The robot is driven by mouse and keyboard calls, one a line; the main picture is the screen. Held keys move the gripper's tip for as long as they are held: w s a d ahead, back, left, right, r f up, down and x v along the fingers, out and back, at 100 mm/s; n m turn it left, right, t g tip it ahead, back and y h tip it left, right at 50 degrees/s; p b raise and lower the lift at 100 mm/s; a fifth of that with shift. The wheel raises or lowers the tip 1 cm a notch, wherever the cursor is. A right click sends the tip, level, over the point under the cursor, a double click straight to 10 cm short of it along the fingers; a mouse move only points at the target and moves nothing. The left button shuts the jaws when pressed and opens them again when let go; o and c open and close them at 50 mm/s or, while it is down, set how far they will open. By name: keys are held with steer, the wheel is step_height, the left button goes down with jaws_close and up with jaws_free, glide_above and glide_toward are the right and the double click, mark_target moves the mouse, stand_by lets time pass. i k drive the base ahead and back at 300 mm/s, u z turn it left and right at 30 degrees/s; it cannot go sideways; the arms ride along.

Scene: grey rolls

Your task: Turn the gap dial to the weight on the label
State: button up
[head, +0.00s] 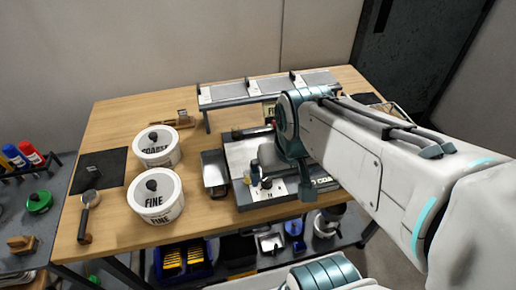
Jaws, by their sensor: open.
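The grey roll machine (238,153) sits on the wooden table, right of the two white tubs. A small dark knob (267,183), which looks like the gap dial, is near its front edge, with a white plate bearing small marks below it. I cannot read the dial's setting. My gripper (281,188) is open and low over the front of the machine, close to the knob; I cannot tell whether it touches. My wrist and arm hide much of the machine's right side.
Two white lidded tubs, one marked COARSE (157,147) and one FINE (156,196), stand left of the machine. A grey raised rack (235,95) stands at the back. A grey bin (214,172) adjoins the machine. A lower shelf holds a blue crate (183,262).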

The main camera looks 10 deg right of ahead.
mark_target(267, 184)
steer(key=z, duration=0.75)
steer(key=k, duration=1.6)
steer(key=u, duration=0.7)
steer(key=i, duration=1)
